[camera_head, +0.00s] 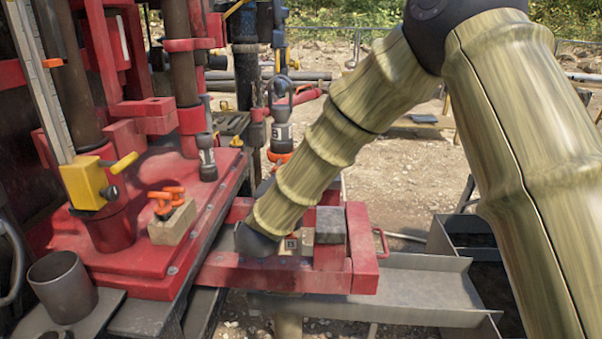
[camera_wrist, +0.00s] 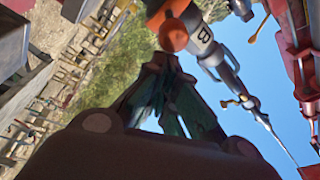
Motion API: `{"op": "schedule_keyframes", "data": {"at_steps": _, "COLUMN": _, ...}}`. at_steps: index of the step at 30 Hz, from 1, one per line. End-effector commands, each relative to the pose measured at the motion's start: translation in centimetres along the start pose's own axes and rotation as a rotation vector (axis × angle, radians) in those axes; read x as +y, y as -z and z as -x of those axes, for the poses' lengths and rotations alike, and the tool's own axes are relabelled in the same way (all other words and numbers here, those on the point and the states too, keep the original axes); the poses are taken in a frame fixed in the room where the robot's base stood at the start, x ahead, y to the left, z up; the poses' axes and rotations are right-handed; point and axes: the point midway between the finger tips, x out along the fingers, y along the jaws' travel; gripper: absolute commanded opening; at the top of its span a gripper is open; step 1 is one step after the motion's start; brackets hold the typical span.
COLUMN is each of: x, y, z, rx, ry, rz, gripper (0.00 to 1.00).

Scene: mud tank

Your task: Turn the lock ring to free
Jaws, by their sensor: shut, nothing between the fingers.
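An orange ring-like part (camera_head: 281,157), which looks like the lock ring, sits below a grey cylinder marked with a character (camera_head: 281,132) in the head view. In the wrist view an orange rounded part (camera_wrist: 173,36) lies just beyond my fingertips, beside a grey cylinder marked B (camera_wrist: 205,45). My gripper (camera_wrist: 166,62) is shut and empty, its dark fingers meeting close below the orange part. I cannot tell whether they touch. In the head view my arm hides most of the gripper. The ring's turn position is not readable.
A red rig deck (camera_head: 150,255) with uprights stands at the left. A yellow gauge block (camera_head: 88,182) and a block with orange handles (camera_head: 172,222) stand there. A grey trough (camera_head: 400,290) lies at the lower right.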

Motion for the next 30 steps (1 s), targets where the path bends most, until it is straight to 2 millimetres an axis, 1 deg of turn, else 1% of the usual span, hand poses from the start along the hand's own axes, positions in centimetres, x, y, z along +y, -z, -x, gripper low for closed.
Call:
{"op": "schedule_keyframes", "data": {"at_steps": 7, "x": -0.7, "y": -1.3, "z": 0.5, "rx": -0.006, "ry": 0.002, "rz": -0.001, "gripper": 0.0}}
{"op": "schedule_keyframes", "data": {"at_steps": 19, "x": -0.9, "y": -2.0, "z": 0.8, "rx": -0.017, "ry": 0.005, "rz": -0.002, "gripper": 0.0}}
{"op": "schedule_keyframes", "data": {"at_steps": 26, "x": -1.0, "y": -1.9, "z": 0.9, "rx": -0.02, "ry": 0.005, "rz": -0.003, "gripper": 0.0}}
{"op": "schedule_keyframes", "data": {"at_steps": 30, "x": -1.1, "y": -0.8, "z": 0.6, "rx": -0.019, "ry": 0.006, "rz": -0.004, "gripper": 0.0}}
